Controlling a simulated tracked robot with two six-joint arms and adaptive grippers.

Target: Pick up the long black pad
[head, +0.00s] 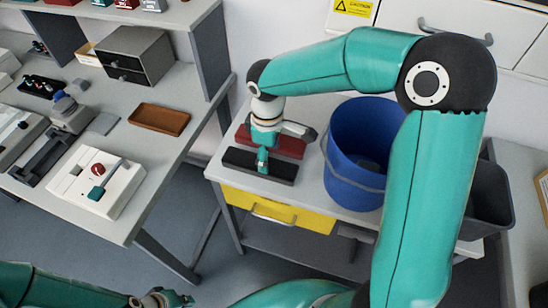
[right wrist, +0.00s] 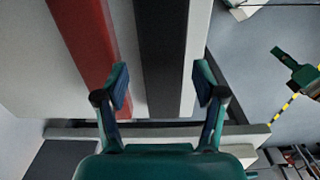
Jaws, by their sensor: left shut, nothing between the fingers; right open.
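The long black pad (head: 238,158) lies flat on the small table, near its front edge. My right gripper (head: 262,165) points down over the middle of the pad and hides part of it. In the right wrist view the black pad (right wrist: 163,50) runs between the two spread fingers of my right gripper (right wrist: 161,80), with a gap on each side. The fingers are open. Whether they touch the table cannot be told. My left gripper (head: 165,299) is at the bottom of the head view, shut and empty, far from the pad.
A red pad (head: 287,146) lies behind the black one; it also shows beside the left finger in the right wrist view (right wrist: 82,40). A blue bucket (head: 355,170) stands close on the right. The small table (head: 312,198) has a yellow drawer (head: 280,217). A workbench (head: 150,180) stands at the left.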

